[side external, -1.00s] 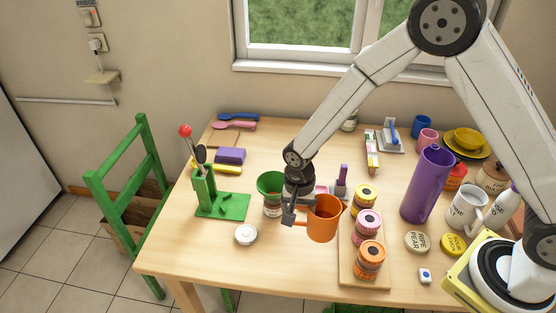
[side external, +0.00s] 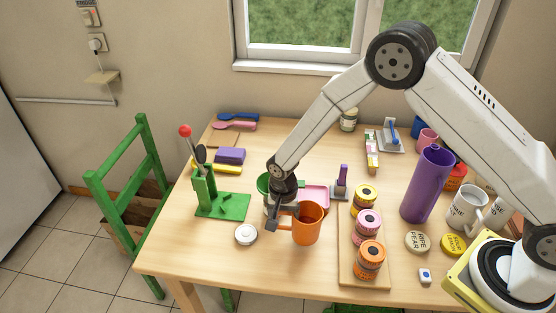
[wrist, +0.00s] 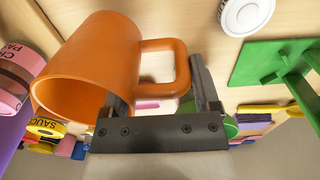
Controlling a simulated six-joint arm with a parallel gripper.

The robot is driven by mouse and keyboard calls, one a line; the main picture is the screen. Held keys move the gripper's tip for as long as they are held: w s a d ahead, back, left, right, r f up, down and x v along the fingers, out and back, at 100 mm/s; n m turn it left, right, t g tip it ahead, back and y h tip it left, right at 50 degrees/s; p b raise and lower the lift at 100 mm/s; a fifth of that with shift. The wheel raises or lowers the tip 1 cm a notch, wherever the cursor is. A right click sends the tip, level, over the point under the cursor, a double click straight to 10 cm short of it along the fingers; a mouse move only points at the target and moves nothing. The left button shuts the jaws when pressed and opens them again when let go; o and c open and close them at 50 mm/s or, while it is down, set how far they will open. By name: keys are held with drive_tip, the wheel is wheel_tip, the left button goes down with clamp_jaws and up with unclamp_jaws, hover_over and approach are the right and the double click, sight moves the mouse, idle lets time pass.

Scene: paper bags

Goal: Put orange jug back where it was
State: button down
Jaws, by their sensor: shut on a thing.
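The orange jug (side external: 309,226) is near the middle front of the table, roughly upright, with its handle towards the left. My gripper (side external: 280,218) is at its left side, shut on the handle. In the wrist view the orange jug (wrist: 100,58) fills the upper left, its open mouth facing the lower left. Its handle lies between the two fingers of my gripper (wrist: 160,95). I cannot tell whether the jug's base touches the table or hangs slightly above it.
A green funnel (side external: 263,184) on a jar is partly hidden behind my gripper. A board with stacked jars (side external: 369,258) stands right of the jug. A white lid (side external: 246,235) and a green stand (side external: 222,206) are left. The table front (side external: 260,270) is clear.

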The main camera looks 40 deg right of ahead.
sight(284, 226)
drive_tip(key=shift+f, duration=1.35)
unclamp_jaws()
drive_tip(key=shift+f, duration=0.15)
drive_tip(key=shift+a+r, duration=0.1)
drive_tip(key=shift+r, duration=6.05)
